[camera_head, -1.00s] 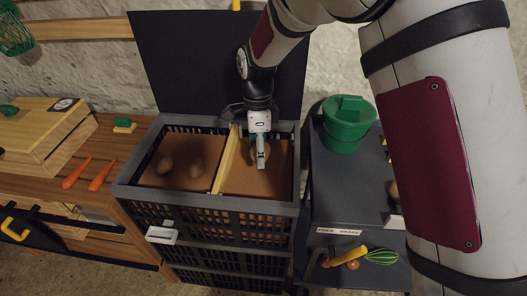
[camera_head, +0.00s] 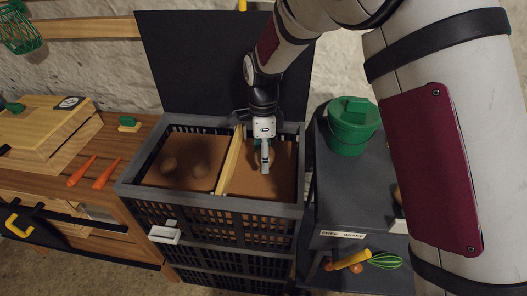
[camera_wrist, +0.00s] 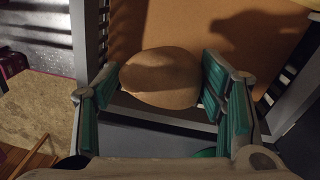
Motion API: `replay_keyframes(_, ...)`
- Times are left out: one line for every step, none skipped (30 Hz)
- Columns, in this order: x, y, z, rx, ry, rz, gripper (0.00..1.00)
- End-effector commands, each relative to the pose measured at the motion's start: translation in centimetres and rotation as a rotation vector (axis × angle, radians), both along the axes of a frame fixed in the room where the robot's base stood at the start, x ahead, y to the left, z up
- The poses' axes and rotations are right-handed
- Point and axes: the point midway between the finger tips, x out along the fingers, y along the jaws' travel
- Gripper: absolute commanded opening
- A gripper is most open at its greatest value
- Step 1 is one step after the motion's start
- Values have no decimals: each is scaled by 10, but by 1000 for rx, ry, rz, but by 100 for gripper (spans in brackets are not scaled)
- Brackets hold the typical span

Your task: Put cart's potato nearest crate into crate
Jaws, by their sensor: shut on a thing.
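A brown potato (camera_wrist: 160,78) sits between the two green-padded fingers of my gripper (camera_wrist: 163,100) in the wrist view. My gripper is shut on it. In the head view my gripper (camera_head: 265,170) points down over the right compartment of the dark crate (camera_head: 262,209), and the potato is mostly hidden behind the fingers. The crate has a brown floor and a pale wooden divider (camera_head: 231,165). Whether the potato touches the floor, I cannot tell. The dark cart (camera_head: 345,195) stands right of the crate.
A green bucket (camera_head: 352,125) stands on the cart; a brown item there is partly hidden by my arm. A wooden counter with carrots (camera_head: 104,175) is at left. A black panel (camera_head: 200,65) rises behind the crate.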

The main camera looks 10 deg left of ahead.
Motion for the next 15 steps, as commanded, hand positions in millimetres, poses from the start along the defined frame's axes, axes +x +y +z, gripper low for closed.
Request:
replay_keyframes(0, 0, -3, 0, 1, 0, 53)
replay_keyframes(0, 0, -4, 0, 1, 0, 53)
replay_keyframes(0, 0, -6, 0, 0, 0, 53)
replay_keyframes(0, 0, -8, 0, 0, 0, 53)
replay_keyframes(0, 0, -9, 0, 0, 0, 53)
replay_keyframes(0, 0, -11, 0, 0, 0, 53)
replay_keyframes(0, 0, -12, 0, 0, 0, 53)
replay_keyframes(0, 0, -13, 0, 0, 0, 53)
replay_keyframes(0, 0, -15, 0, 0, 0, 53)
replay_keyframes(0, 0, -17, -1, 1, 0, 53)
replay_keyframes(0, 0, -18, -1, 1, 1, 53)
replay_keyframes(0, 0, -20, -1, 1, 1, 53)
replay_keyframes(0, 0, -21, -1, 1, 1, 53)
replay_keyframes(0, 0, -22, -1, 1, 1, 53)
replay_keyframes(0, 0, -24, 0, 0, 0, 53)
